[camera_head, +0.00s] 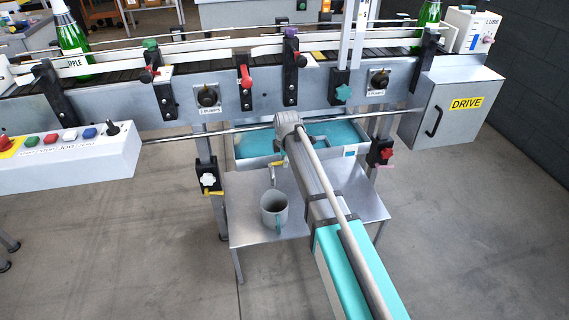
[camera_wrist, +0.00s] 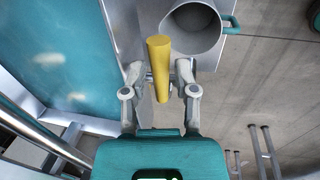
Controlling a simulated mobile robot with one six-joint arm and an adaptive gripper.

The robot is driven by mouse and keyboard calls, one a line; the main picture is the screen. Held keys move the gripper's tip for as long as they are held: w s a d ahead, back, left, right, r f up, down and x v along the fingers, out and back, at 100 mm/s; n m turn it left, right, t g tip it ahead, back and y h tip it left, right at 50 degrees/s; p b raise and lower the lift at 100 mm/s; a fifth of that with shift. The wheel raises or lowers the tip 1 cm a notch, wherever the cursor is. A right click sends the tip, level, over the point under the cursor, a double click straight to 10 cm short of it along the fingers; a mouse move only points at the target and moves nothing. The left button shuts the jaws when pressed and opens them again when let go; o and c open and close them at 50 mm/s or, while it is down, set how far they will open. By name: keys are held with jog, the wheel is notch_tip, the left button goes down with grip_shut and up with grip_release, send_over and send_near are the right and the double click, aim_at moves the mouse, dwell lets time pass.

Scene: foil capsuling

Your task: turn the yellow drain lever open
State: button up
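The yellow drain lever (camera_wrist: 158,68) is a smooth rod in the middle of the wrist view. My gripper (camera_wrist: 159,74) has one finger on each side of it. The fingers are open and spaced around the lever, with a narrow gap showing on each side. The drip tray (camera_head: 243,147) holds teal liquid, which also fills the left of the wrist view. A curved drain spout (camera_head: 272,174) hangs at the tray's front. A grey mug (camera_head: 274,212) with a teal handle stands below; it shows at the wrist view's top (camera_wrist: 193,30).
The mug stands on a low metal table (camera_head: 245,232). The conveyor (camera_head: 130,110) with green bottles runs above the tray. A drive box (camera_head: 452,112) is at right and a button panel (camera_head: 72,158) at left. Floor at both sides is clear.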

jog(key=shift+f, duration=0.1)
dwell(0.3)
grip_shut()
